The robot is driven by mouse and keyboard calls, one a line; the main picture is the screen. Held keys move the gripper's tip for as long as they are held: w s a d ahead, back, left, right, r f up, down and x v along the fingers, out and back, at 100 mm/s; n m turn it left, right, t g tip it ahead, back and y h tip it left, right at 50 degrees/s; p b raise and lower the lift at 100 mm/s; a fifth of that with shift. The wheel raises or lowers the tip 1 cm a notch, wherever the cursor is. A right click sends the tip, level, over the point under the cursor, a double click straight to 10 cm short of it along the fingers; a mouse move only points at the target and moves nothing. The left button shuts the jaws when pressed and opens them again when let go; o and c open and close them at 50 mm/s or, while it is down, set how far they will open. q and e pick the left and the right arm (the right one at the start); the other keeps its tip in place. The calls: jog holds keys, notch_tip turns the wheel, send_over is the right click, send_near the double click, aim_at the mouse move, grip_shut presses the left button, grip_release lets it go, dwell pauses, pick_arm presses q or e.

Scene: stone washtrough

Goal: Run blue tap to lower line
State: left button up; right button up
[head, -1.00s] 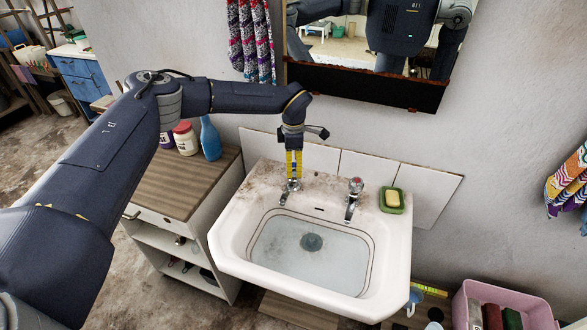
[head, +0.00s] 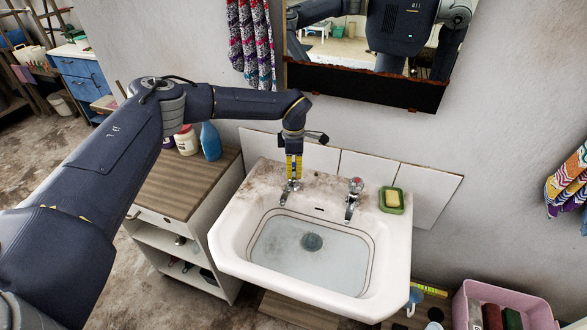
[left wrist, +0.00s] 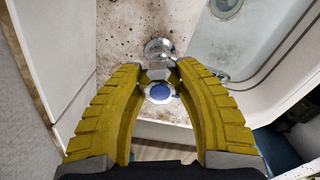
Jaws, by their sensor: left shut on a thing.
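The blue tap (left wrist: 159,93) shows its blue cap between my left fingers in the left wrist view; its chrome body also shows at the back left of the basin in the head view (head: 284,198). My left gripper (head: 291,181) points down from above and is shut on the tap's handle. The white basin (head: 232,240) holds clear, pale water (head: 300,255). Thin dark lines (head: 374,253) run around its inner wall, with the water surface near or below them; the exact level is hard to tell. I cannot make out a stream under the spout. My right gripper is out of view.
A red-capped tap (head: 354,195) stands at the basin's back right, beside soap in a green dish (head: 392,201). A blue bottle (head: 210,141) and jars stand on the cabinet (head: 184,187) at left. A mirror (head: 370,45) hangs above.

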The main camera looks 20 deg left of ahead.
pick_arm(q)
jog(key=c, duration=0.3)
jog(key=shift+n, duration=1.7)
jog(key=shift+c, duration=0.3)
jog(key=o, duration=1.3)
notch_tip(320, 180, up, 12)
